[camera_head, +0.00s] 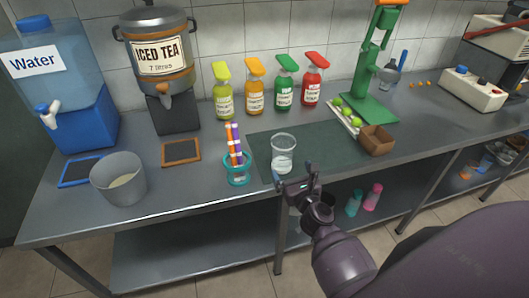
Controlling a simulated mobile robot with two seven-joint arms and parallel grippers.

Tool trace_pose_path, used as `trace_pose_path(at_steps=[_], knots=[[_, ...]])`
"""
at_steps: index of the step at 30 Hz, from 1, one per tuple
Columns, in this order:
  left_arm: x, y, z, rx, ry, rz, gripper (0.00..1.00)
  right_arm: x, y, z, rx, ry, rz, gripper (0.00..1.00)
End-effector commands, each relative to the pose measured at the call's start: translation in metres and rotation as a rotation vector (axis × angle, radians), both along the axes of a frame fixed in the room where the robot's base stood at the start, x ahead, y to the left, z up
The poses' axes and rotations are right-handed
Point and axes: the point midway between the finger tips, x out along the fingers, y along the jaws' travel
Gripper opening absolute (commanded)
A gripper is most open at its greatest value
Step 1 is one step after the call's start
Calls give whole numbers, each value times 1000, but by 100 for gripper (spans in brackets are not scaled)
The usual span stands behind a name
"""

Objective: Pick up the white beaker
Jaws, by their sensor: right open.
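A clear, whitish beaker (283,152) stands upright near the front edge of the counter, on the dark mat. My right gripper (296,178) is open and empty just in front of the beaker, at the counter's front edge. Its two fingers point toward the beaker, and a gap seems to remain, though the exact distance is hard to tell. My left gripper is not in view.
Left of the beaker stands a teal holder (237,172) with colored sticks. A grey bucket (119,180) is further left. Syrup bottles (254,90) line the back.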

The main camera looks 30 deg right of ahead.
Motion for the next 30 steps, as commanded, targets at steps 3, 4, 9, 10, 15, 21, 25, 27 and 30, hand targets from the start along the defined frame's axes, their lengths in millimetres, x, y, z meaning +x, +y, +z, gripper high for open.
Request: trace_pose_path(at_steps=[3,4,9,10,15,21,25,27,30], knots=[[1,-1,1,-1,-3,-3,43,0,-2,0,55,-10,-9,100],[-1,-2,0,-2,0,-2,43,1,-2,0,63,-12,-9,100],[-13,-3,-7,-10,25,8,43,20,-6,1,68,-16,-6,100],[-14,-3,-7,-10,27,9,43,24,-7,1,67,-16,-6,100],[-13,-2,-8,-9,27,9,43,45,-12,0,67,-14,-6,100],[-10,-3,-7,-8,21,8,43,56,-15,1,65,-14,-7,100],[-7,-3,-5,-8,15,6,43,68,-16,4,64,-15,-7,100],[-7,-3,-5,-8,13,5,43,78,-18,5,64,-15,-7,100],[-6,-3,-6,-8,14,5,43,91,-20,5,64,-14,-7,100]])
